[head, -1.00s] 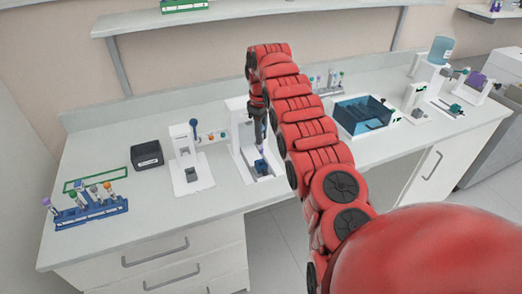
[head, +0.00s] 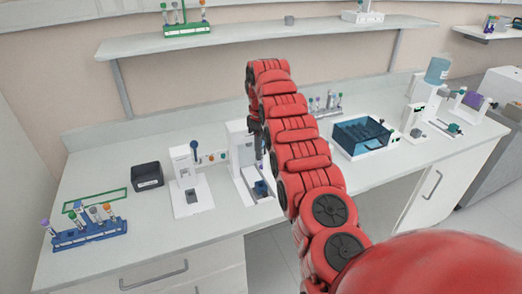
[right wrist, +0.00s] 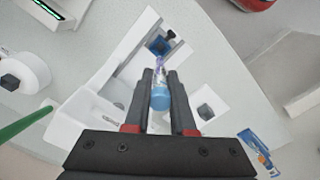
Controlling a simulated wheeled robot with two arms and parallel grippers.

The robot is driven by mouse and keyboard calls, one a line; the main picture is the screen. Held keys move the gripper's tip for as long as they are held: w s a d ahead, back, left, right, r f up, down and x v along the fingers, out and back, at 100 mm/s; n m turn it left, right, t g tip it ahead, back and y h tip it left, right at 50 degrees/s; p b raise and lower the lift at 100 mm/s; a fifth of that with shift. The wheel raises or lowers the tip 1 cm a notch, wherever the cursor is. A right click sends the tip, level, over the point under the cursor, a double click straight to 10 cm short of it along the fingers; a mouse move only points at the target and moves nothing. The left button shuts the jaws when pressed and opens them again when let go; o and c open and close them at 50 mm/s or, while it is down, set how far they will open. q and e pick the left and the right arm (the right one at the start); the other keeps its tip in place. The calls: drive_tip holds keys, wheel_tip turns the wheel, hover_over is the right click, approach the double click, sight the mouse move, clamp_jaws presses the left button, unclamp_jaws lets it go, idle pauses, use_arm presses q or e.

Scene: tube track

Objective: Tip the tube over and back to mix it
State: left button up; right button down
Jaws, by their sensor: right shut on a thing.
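My right gripper (right wrist: 160,76) is shut on a tube (right wrist: 160,98) in the right wrist view. A light blue end of the tube shows between the fingers, and a clear, purplish part shows just beyond the fingertips. Past it is a white stand (right wrist: 114,82) with a dark blue block (right wrist: 159,45) on its base. In the head view my red right arm hides most of the gripper and the tube, beside the same white stand (head: 236,140) and its blue block (head: 261,188). My left gripper is not in view.
A blue rack (head: 88,237) with several tubes stands at the bench's left, by a green outline (head: 97,199). A blue bin (head: 362,137) is right of my arm.

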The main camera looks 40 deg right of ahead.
wheel_tip(320, 180, up, 10)
drive_tip(key=p, duration=0.8)
drive_tip(key=shift+f+p, duration=0.15)
drive_tip(key=shift+p, duration=0.15)
drive_tip(key=shift+f, duration=0.15)
drive_tip(key=shift+a, duration=0.1)
